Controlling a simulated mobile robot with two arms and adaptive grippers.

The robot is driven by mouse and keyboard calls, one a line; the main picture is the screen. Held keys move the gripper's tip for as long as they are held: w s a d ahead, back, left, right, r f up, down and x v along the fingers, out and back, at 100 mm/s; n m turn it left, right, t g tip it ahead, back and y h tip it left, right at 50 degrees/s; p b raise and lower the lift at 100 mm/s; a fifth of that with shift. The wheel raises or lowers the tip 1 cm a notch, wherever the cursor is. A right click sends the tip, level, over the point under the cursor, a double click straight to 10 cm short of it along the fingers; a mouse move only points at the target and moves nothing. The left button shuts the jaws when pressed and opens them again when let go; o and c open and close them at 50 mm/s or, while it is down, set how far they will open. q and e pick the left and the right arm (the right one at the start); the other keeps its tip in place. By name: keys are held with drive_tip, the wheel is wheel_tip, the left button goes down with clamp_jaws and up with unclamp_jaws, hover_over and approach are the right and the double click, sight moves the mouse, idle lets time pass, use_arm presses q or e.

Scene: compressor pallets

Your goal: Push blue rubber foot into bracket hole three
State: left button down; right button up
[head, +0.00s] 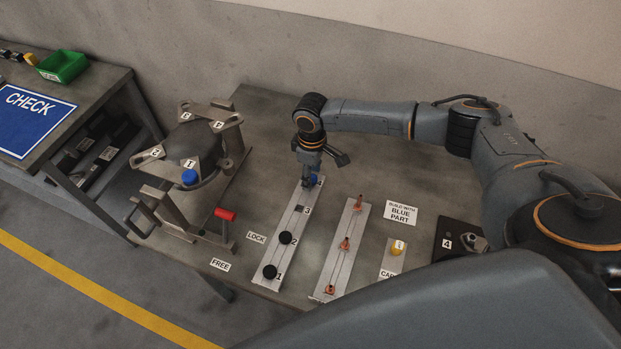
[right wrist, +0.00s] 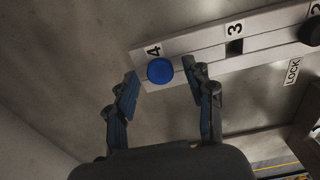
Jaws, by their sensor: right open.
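A blue rubber foot (right wrist: 160,71) stands at position 4 of a pale rail (right wrist: 185,58). My right gripper (right wrist: 160,76) is open with its fingers on either side of this foot, apart from it. In the head view the right gripper (head: 311,182) is over the rail's far end and partly hides the foot (head: 317,181). The compressor (head: 190,141) sits in a metal fixture at left. Its bracket arms carry labels 1 to 4; arm 3 (head: 187,116) is at the back. Another blue foot (head: 189,177) is at arm 1. The left gripper is out of view.
Black feet (head: 285,238) stand at rail positions 1 and 2; position 3 is empty. A red handle (head: 226,214) is near the LOCK sign (head: 256,238). A second rail (head: 343,250) holds orange parts. A yellow-topped item (head: 397,247) and dark plate (head: 447,240) lie right.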

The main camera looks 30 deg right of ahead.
drive_tip(key=shift+p, duration=0.45)
drive_tip(key=shift+p, duration=0.3)
idle(0.6)
clamp_jaws()
drive_tip(key=shift+r, duration=0.1)
drive_tip(key=shift+r+p, duration=2.9)
drive_tip(key=shift+p, duration=0.15)
